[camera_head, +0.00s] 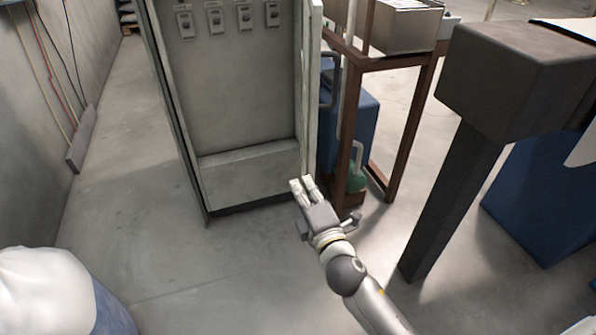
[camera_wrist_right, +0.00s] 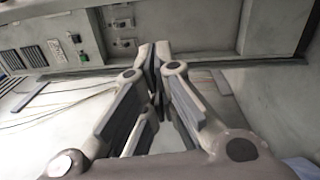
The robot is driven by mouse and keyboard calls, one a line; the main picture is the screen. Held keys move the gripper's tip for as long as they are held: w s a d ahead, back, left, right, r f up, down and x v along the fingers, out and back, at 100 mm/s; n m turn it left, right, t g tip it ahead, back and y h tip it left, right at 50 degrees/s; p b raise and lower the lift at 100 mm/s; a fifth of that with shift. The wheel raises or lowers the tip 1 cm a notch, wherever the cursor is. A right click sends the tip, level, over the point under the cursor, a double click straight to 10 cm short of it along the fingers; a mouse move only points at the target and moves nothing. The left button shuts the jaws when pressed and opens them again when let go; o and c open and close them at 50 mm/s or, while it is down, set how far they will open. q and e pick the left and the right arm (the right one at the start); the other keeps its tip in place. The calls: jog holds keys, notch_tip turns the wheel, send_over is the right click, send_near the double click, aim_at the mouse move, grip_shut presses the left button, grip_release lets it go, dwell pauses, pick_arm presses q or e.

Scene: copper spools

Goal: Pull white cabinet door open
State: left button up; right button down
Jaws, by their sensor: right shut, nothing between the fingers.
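The white-grey cabinet (camera_head: 240,100) stands upright at the top centre of the head view, its front open to a grey interior with several switches near the top. A pale door panel (camera_head: 311,85) shows nearly edge-on along its right side, standing out from the front. My right gripper (camera_head: 302,184) is shut and empty, low in front of the cabinet's right corner, near the door's lower end. Whether it touches the door I cannot tell. In the wrist view the fingertips (camera_wrist_right: 154,55) meet in front of a grey surface with switches (camera_wrist_right: 120,28). My left gripper is out of view.
A brown metal rack (camera_head: 349,120) stands close to the right of the door, with a blue object (camera_head: 355,110) inside. A dark post with a box top (camera_head: 505,70) is further right. A white sack (camera_head: 45,290) is at lower left. Floor in front of the cabinet is clear.

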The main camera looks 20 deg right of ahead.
jog(key=w+a+m+b, duration=0.1)
jog(key=w+a, duration=0.1)
jog(key=w, duration=0.8)
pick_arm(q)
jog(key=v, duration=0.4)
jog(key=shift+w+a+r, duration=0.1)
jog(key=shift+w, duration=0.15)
pick_arm(e)
jog(key=d, duration=0.2)
jog(key=s+d+f, duration=0.1)
jog(key=d, duration=0.1)
jog(key=shift+d, duration=0.1)
jog(key=shift+s, duration=0.1)
